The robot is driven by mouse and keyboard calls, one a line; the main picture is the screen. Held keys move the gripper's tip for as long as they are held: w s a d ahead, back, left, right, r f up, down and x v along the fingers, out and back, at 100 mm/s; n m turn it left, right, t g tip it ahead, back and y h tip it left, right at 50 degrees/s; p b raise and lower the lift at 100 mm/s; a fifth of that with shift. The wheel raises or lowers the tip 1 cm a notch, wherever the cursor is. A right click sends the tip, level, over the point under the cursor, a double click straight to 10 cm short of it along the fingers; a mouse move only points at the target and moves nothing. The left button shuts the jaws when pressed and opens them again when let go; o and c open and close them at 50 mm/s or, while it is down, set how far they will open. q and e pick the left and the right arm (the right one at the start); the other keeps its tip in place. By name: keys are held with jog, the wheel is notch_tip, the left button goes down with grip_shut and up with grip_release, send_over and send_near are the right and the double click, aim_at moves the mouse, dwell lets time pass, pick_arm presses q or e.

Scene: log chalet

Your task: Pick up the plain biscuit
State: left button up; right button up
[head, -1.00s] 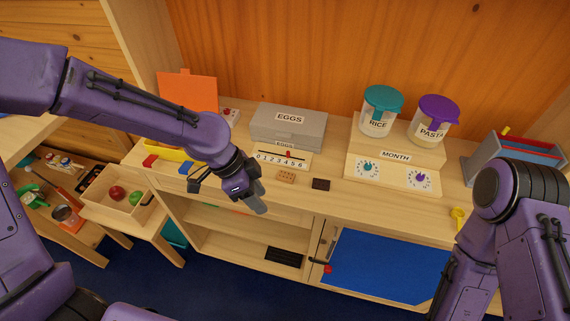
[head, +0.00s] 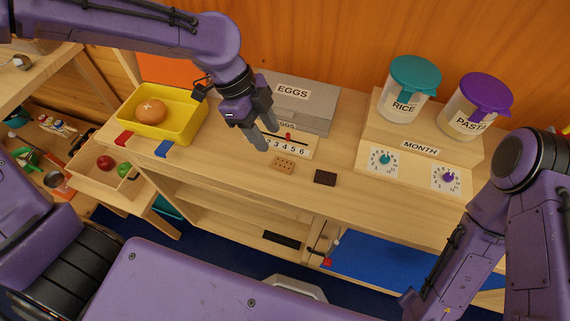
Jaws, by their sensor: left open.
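My left gripper (head: 264,128) is open and empty, pointing down, just behind and to the left of the plain biscuit in the picture. It covers part of the number strip. My right arm (head: 514,190) shows at the right edge; its gripper is not in view.
Behind the biscuits are a number strip (head: 292,148) and a grey EGGS box (head: 316,100). A yellow tray (head: 190,104) with a round brown item stands left. The MONTH stand (head: 375,146) with RICE (head: 408,90) and PASTA (head: 470,105) jars stands right. The counter's front strip is clear.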

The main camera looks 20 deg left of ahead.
aim_at(282, 163)
pick_arm(q)
jog(key=x, duration=0.9)
jog(key=shift+w+a+f+p, duration=0.2)
jog(key=shift+f+p, duration=0.15)
jog(key=shift+f, duration=0.05)
jog(key=shift+s, duration=0.1)
jog(key=shift+c, duration=0.3)
jog(key=c, duration=0.7)
